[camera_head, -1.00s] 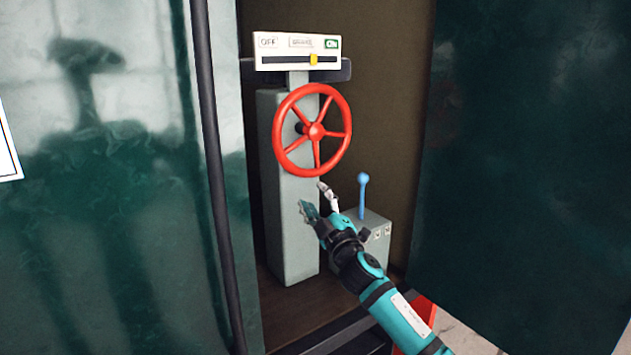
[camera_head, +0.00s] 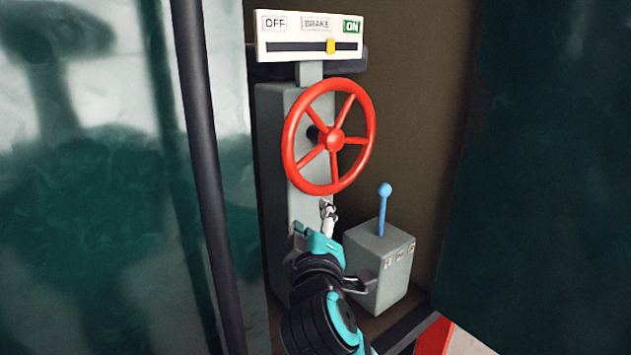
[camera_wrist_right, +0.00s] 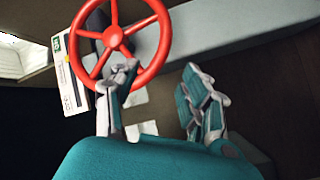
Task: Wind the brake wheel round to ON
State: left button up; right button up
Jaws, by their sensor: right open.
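The red brake wheel (camera_head: 333,140) is mounted on the front of a grey post (camera_head: 275,125). Above it a white plate (camera_head: 290,24) reads OFF at left, BRAKE in the middle and ON at right. The plate's yellow marker (camera_head: 330,46) sits in the slot right of the middle, short of its right end. My right gripper (camera_head: 316,222) is open and empty just below the wheel's lower rim. In the right wrist view the wheel (camera_wrist_right: 154,62) lies beyond the spread fingers (camera_wrist_right: 160,85), and one fingertip overlaps its rim; contact cannot be told. My left gripper is out of view.
A grey box (camera_head: 368,255) with a blue lever (camera_head: 384,208) stands right of my right gripper. A dark vertical rail (camera_head: 200,150) and green panels (camera_head: 560,170) flank the opening. A red part (camera_head: 436,335) shows at the bottom.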

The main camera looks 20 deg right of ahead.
jog(key=p, duration=0.1)
send_near(312, 190)
jog(key=w, duration=0.1)
jog(key=p+x, duration=0.2)
jog(key=x, duration=0.5)
jog(key=shift+w+d+r+p, duration=0.15)
jog(key=shift+w+d+p, duration=0.1)
jog(key=shift+w+p, duration=0.15)
jog(key=shift+p+x, duration=0.4)
jog(key=shift+x, duration=0.8)
jog(key=shift+w, duration=0.2)
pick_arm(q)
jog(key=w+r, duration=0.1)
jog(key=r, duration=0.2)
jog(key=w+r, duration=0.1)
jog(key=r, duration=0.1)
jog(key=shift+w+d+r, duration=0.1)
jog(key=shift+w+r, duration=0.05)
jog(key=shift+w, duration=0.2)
pick_arm(e)
grip_shut()
